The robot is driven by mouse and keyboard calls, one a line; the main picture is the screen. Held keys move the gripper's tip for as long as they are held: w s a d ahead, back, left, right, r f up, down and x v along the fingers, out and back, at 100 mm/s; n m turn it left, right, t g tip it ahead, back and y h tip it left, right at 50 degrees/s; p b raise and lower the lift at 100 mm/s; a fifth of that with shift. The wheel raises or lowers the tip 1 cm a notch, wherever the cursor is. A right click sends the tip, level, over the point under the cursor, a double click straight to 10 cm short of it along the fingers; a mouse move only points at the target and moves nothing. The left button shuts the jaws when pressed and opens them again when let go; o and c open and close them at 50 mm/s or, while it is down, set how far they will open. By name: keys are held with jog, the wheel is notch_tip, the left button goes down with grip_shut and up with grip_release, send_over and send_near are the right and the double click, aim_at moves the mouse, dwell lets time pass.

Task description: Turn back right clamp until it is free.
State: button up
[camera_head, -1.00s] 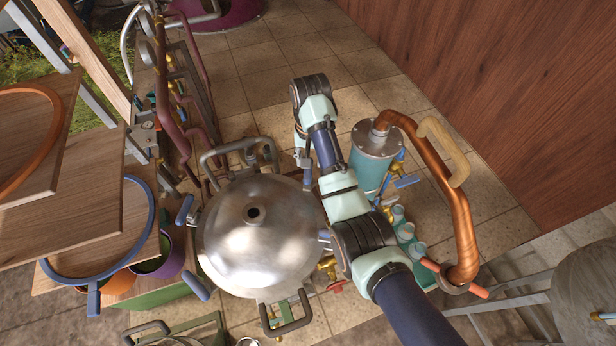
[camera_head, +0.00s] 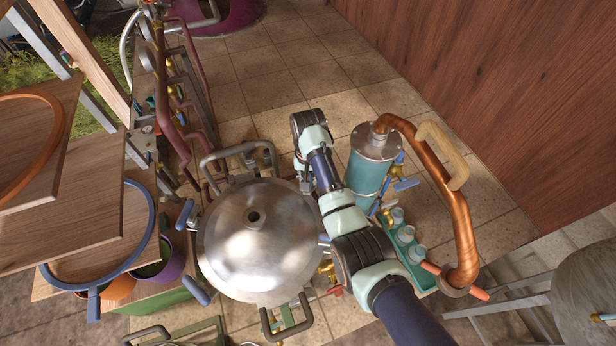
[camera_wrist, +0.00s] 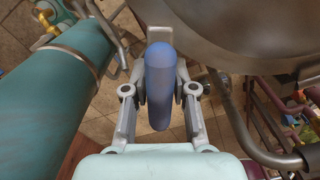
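The domed steel still pot (camera_head: 255,240) stands at the centre of the head view, and its edge fills the top right of the wrist view (camera_wrist: 240,35). The back right clamp has a rounded blue handle (camera_wrist: 160,85), seen in the wrist view. My gripper (camera_wrist: 161,92) has one finger on each side of this handle, with the pads against it or very close. In the head view my gripper (camera_head: 305,183) is low behind the pot's right edge, and the clamp there is mostly hidden.
Other blue clamp handles show at the pot's back left (camera_head: 185,213) and front left (camera_head: 196,291). A teal condenser (camera_head: 370,170) with a copper pipe (camera_head: 455,215) stands close to the right of my arm. A teal bottle rack (camera_head: 418,272) lies beside it.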

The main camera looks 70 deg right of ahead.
grip_shut()
jog(key=shift+n, duration=0.3)
jog(key=n+p, duration=0.2)
jog(key=shift+r+n, duration=0.15)
jog(key=shift+n, duration=0.15)
jog(key=n+p, duration=0.2)
jog(key=n, duration=0.2)
jog(key=shift+n+p, duration=0.45)
jog(key=shift+n, duration=1.85)
jog(key=o, duration=0.5)
grip_release()
